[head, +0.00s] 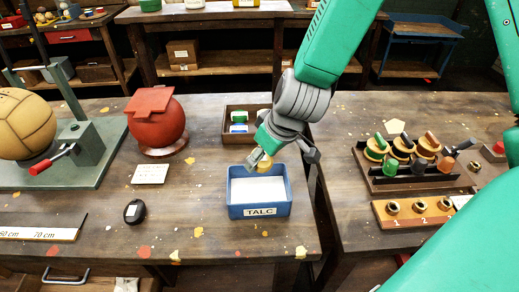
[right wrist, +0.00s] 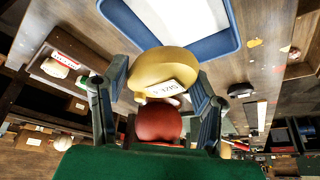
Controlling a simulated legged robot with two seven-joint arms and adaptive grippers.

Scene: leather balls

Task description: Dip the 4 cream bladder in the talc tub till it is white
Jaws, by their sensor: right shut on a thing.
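The cream bladder (right wrist: 165,65) is a rounded yellowish body between the two fingers of my right gripper (right wrist: 163,85) in the right wrist view. It carries a white tag whose print I cannot read surely. In the head view my right gripper (head: 262,160) is shut on it at the tub's back edge, and only a little of the bladder (head: 272,165) shows. The talc tub (head: 260,211) is blue, labelled TALC, with flat white powder inside. Its blue rim (right wrist: 215,45) also shows in the right wrist view, beyond the bladder. My left gripper is out of view.
A wooden tray (head: 229,137) stands behind the tub. A red ball (head: 158,128) and a dark round object (head: 134,211) are on the left. A rack with several round pieces (head: 418,182) and a numbered wooden block (head: 388,222) are on the right. Table in front of the tub is clear.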

